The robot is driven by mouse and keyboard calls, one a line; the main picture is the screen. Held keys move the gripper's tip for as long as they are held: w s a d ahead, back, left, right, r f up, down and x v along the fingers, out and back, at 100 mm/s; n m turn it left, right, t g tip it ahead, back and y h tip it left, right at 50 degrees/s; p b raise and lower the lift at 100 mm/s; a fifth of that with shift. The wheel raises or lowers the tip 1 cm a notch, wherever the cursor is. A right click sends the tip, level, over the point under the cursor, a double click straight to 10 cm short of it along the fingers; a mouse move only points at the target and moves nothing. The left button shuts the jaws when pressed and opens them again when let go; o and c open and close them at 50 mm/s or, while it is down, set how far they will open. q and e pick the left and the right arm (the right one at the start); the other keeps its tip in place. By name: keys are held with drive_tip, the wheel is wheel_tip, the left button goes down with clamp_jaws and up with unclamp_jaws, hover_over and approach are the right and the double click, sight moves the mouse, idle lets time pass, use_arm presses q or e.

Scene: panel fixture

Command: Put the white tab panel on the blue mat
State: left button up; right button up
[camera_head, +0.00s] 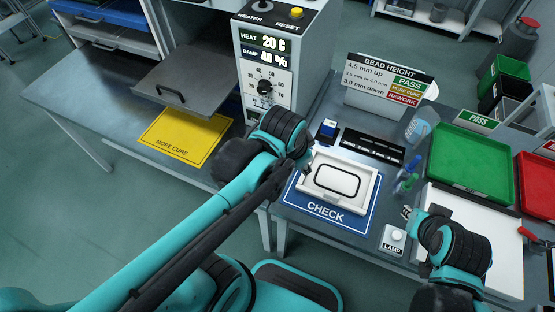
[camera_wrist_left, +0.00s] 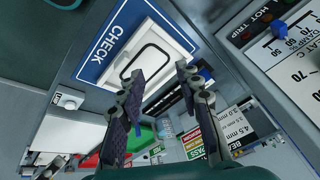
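The white tab panel (camera_head: 333,192), with a black rounded loop on its face, lies over the blue CHECK mat (camera_head: 322,209). The mat shows around it on the near and left sides. The wrist view also shows the panel (camera_wrist_left: 150,42) and the mat (camera_wrist_left: 96,66). My left gripper (camera_head: 308,163) is at the panel's left far corner in the head view. In the wrist view its two fingers (camera_wrist_left: 158,72) are apart, with nothing seen clamped between them. My right gripper (camera_head: 408,213) is right of the mat, near the lamp button; its fingers are too small to judge.
A yellow MORE CURE mat (camera_head: 180,138) lies left, beside the heater box (camera_head: 280,55). A black slotted strip (camera_head: 372,146), a blue block (camera_head: 327,130) and small bottles (camera_head: 407,180) crowd the panel's far and right sides. A green tray (camera_head: 472,155) stands right.

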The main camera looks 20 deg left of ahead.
use_arm(q)
drive_tip(key=s+a+n+t, duration=0.2)
drive_tip(key=s+a+n, duration=0.1)
drive_tip(key=a+n, duration=0.2)
drive_tip(key=shift+a+r+n+t+y, duration=0.25)
drive_tip(key=shift+r+n+t, duration=0.2)
drive_tip(key=shift+n, duration=0.55)
